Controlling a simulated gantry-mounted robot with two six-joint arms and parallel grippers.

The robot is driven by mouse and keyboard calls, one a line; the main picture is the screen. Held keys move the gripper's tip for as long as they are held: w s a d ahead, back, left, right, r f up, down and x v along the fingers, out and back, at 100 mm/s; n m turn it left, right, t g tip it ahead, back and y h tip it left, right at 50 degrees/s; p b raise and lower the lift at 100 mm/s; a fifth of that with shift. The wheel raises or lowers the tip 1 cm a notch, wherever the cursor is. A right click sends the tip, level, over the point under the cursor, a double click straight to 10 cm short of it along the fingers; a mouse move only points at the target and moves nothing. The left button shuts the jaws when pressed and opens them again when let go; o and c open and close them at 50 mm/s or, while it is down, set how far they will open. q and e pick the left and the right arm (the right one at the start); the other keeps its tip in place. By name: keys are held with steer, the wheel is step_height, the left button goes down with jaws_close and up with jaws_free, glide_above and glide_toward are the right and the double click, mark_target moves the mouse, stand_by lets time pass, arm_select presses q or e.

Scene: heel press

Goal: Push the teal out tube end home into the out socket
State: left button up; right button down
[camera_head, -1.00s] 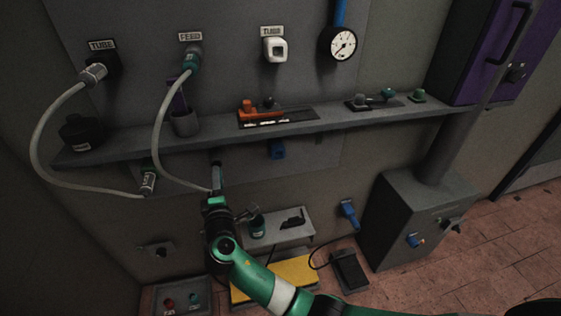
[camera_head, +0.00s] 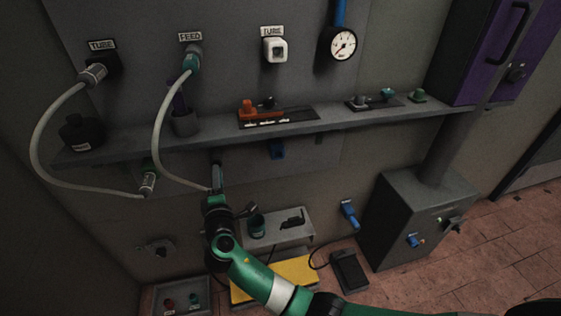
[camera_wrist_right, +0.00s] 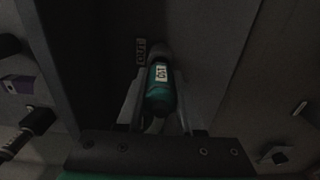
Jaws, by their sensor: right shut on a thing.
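The teal out tube end (camera_wrist_right: 161,92), marked OUT, sits between the two fingers of my right gripper (camera_wrist_right: 158,108) in the right wrist view. The gripper is shut on it. Just beyond its far end is the dark grey out socket (camera_wrist_right: 158,52), beside an OUT label (camera_wrist_right: 140,50) on the wall. The tube end looks lined up with the socket and meets it, but dim light hides how deep it sits. In the head view, my right gripper (camera_head: 216,182) is below the shelf, pointing at the wall; the tube end is hard to make out there.
A pale hose (camera_head: 157,130) runs from the FEED fitting (camera_head: 191,61) down to my right gripper. Another hose (camera_head: 36,150) hangs to its left, ending at a green-marked connector (camera_head: 148,182). The shelf (camera_head: 340,117) crosses above; a small grey table (camera_head: 285,232) stands right of my arm.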

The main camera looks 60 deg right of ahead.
steer(key=shift+x, duration=1.15)
steer(key=shift+c, duration=2.3)
jaws_free()
steer(key=shift+d, duration=0.15)
